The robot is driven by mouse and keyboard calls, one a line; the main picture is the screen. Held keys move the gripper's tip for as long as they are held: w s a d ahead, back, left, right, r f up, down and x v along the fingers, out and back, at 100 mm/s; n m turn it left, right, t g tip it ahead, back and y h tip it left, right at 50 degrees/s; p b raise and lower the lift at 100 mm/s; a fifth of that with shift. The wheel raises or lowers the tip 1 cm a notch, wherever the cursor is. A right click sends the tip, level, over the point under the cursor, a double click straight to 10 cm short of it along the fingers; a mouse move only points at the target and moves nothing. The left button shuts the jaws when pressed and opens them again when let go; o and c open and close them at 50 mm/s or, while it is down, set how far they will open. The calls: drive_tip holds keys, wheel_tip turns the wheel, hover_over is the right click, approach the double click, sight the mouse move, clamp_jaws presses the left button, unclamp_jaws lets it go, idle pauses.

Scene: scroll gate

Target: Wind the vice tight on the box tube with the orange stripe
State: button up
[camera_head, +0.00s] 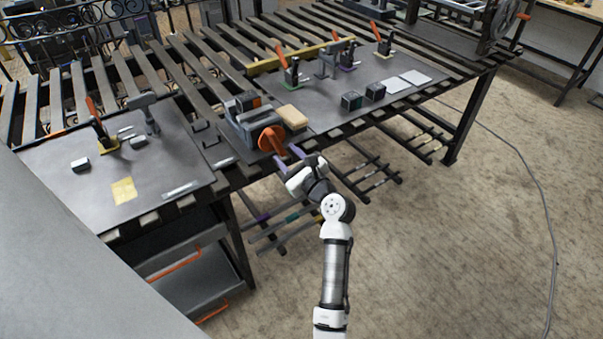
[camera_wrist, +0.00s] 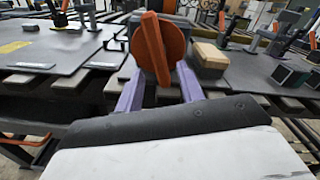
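The grey vice (camera_head: 240,122) stands at the front edge of the bench, left of the picture's middle. Its orange round handle with a raised bar (camera_head: 272,139) faces me; it also shows in the wrist view (camera_wrist: 153,48). A dark piece with an orange patch (camera_head: 249,101) sits at the vice's jaws, seemingly the box tube with the orange stripe; whether the jaws touch it I cannot tell. My gripper (camera_head: 287,156) has its purple fingers (camera_wrist: 158,88) apart, pointing at the handle. The handle shows between and above them; whether they touch it I cannot tell.
A tan wooden block (camera_head: 292,117) sits just right of the vice. Dark plates with toggle clamps (camera_head: 102,137) and (camera_head: 291,72) lie either side. Two dark boxes (camera_head: 352,100) stand to the right. Tubes lie on a rack (camera_head: 290,215) below. Open floor lies at right.

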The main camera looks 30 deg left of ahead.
drive_tip(key=b+v, duration=0.1)
drive_tip(key=v, duration=0.6)
